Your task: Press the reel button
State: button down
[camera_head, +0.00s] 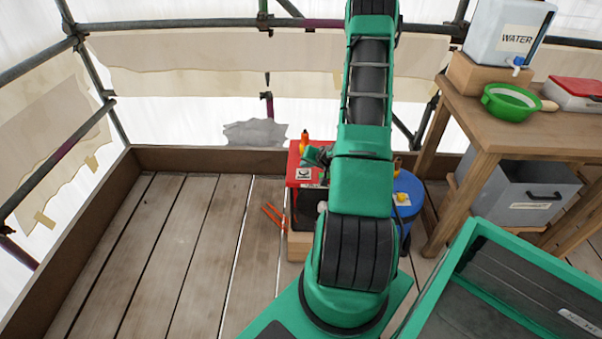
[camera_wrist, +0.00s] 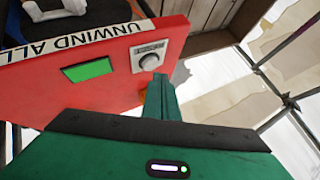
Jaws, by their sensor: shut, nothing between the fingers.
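The red reel box (camera_head: 300,165) stands on the deck just left of my arm. In the wrist view its red panel (camera_wrist: 95,95) carries a strip reading "UNWIND ALL", a lit green display and a round grey button (camera_wrist: 150,62) on a pale labelled plate. My gripper (camera_wrist: 158,78) is shut and empty, its tips at the lower right edge of the button in the picture. I cannot tell whether they touch it. In the head view my gripper (camera_head: 318,156) is by the box's top right, partly hidden by my arm.
A blue bucket (camera_head: 410,190) stands right of my arm. A wooden table (camera_head: 480,125) holds a water container (camera_head: 507,32) and a green bowl (camera_head: 511,101), with a grey bin (camera_head: 525,195) below. Orange handles (camera_head: 272,214) stick out left of the box. The left planks are clear.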

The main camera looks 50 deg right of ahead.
aim_at(306, 172)
jog(key=shift+r, duration=0.1)
jog(key=shift+r, duration=2.5)
